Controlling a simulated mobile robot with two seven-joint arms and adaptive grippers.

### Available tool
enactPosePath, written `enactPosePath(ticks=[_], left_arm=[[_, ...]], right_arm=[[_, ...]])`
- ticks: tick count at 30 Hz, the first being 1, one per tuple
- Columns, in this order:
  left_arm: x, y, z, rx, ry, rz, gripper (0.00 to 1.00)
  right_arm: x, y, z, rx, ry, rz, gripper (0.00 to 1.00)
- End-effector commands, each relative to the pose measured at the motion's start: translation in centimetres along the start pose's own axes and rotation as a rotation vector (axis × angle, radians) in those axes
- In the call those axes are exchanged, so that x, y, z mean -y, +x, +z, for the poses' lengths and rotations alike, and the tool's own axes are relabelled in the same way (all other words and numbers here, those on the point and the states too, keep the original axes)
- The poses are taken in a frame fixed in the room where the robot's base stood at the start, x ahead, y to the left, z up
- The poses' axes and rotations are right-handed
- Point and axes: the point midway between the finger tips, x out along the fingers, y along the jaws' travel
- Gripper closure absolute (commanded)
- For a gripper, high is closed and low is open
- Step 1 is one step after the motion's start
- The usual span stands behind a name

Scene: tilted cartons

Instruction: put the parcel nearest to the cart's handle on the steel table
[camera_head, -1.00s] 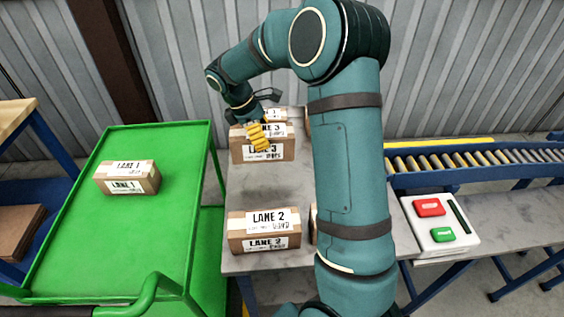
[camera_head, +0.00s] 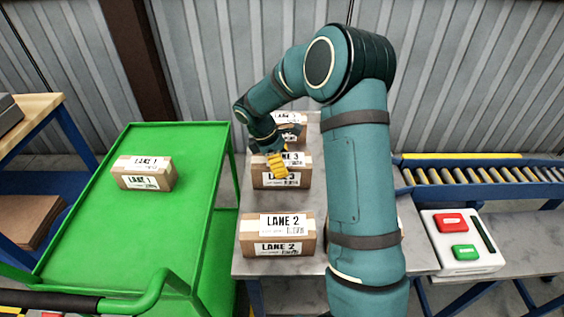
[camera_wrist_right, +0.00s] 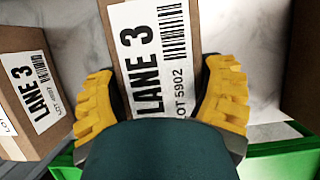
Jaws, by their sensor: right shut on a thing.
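My right gripper (camera_head: 277,166) is shut on a brown parcel labelled LANE 3 (camera_head: 262,183), which appears to rest on the grey steel table (camera_head: 257,203). In the right wrist view my yellow fingers (camera_wrist_right: 158,85) lie on either side of this parcel (camera_wrist_right: 150,50), with its label between them. A LANE 1 parcel (camera_head: 143,173) sits alone on the green cart (camera_head: 100,225), left of the table. The cart's black handle (camera_head: 50,301) is at the lower left. My left gripper is not in view.
A LANE 2 parcel (camera_head: 277,236) stands at the table's front, and another parcel (camera_head: 291,124) is behind the held one. A second LANE 3 parcel (camera_wrist_right: 30,90) shows in the wrist view. A button box (camera_head: 462,241) and roller conveyor (camera_head: 480,176) are at the right.

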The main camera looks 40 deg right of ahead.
Motion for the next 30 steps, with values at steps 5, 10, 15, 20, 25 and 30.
enactPosePath(ticks=[5, 10, 15, 20, 25, 30], left_arm=[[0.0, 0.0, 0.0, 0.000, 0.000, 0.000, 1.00], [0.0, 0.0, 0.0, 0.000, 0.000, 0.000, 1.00], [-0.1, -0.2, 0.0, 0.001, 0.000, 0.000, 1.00], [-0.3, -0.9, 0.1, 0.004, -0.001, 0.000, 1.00], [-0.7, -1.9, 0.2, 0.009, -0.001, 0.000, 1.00], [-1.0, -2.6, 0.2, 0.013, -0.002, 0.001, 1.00]], right_arm=[[0.0, 0.2, -0.1, 0.000, 0.000, 0.000, 0.00], [0.0, 0.1, -0.1, 0.000, 0.000, 0.000, 0.00], [0.0, -0.4, 0.0, 0.000, 0.000, 0.001, 0.00], [0.0, -2.9, 0.1, -0.002, 0.001, 0.003, 0.00], [-0.1, -6.5, 0.1, -0.002, 0.000, 0.003, 0.00], [0.0, -9.6, 0.1, -0.001, 0.000, 0.003, 0.00]])
